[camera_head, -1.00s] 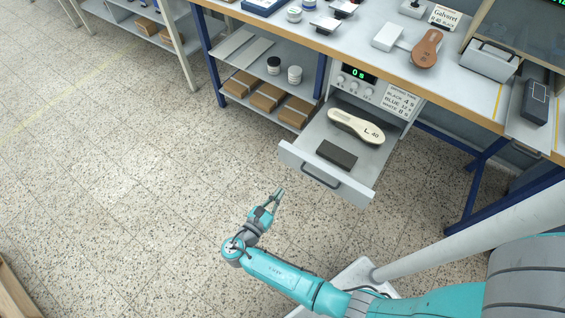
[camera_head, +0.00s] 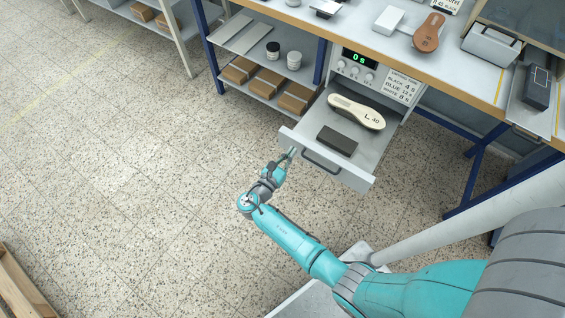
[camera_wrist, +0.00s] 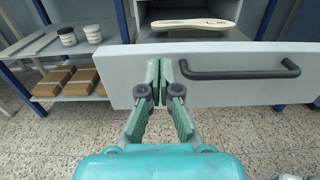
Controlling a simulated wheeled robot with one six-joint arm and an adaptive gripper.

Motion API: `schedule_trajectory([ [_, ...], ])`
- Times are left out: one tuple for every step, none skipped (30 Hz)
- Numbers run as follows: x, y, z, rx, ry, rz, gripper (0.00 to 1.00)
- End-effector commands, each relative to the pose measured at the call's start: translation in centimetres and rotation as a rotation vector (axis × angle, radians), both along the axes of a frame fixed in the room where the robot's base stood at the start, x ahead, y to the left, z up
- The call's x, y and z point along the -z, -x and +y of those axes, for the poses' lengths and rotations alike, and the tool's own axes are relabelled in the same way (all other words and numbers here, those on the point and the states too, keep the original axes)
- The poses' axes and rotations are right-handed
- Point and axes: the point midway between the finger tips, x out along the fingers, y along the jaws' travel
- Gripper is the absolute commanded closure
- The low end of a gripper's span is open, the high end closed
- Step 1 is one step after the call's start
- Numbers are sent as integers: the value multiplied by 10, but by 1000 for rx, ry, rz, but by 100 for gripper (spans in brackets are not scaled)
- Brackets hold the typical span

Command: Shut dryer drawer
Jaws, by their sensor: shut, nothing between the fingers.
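The dryer drawer (camera_head: 355,176) is pulled out below the dryer's control panel (camera_head: 357,66), which reads 0 s. A pale insole (camera_head: 352,109) marked L 40 and a dark block (camera_head: 337,141) lie inside it. My gripper (camera_head: 291,152) is shut and empty, at the left part of the drawer front. In the wrist view, my fingertips (camera_wrist: 160,66) are at the pale drawer front (camera_wrist: 122,88), just left of its dark handle (camera_wrist: 235,73). They look close to or touching the panel; I cannot tell which.
A shelf (camera_head: 225,83) with brown boxes (camera_head: 268,80) and two jars (camera_head: 294,59) stands left of the dryer. Blue table legs (camera_head: 470,170) stand to the right. The workbench (camera_head: 455,70) is above.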

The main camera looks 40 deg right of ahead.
Motion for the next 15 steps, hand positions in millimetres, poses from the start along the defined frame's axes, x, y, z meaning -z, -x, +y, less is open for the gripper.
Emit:
schedule_trajectory([
  [0, -2, -7, 4, 0, 0, 100],
  [0, -3, -10, 4, 0, 0, 100],
  [0, -5, -13, 2, 0, 0, 100],
  [0, -5, -15, 2, 0, 0, 100],
  [0, -6, -17, 2, 0, 0, 100],
  [0, -7, -20, 2, 0, 0, 100],
  [0, -7, -21, 2, 0, 0, 100],
  [0, -8, -22, 1, 0, 0, 100],
  [0, -8, -23, 0, 0, 0, 100],
  [0, -8, -23, 0, 0, 0, 100],
  [0, -9, -23, 0, 0, 0, 100],
  [0, -9, -24, -1, 0, 0, 100],
  [0, -9, -24, -1, 0, 0, 100],
  [0, -9, -23, -1, 0, 0, 100],
  [0, -9, -23, -1, 0, 0, 100],
])
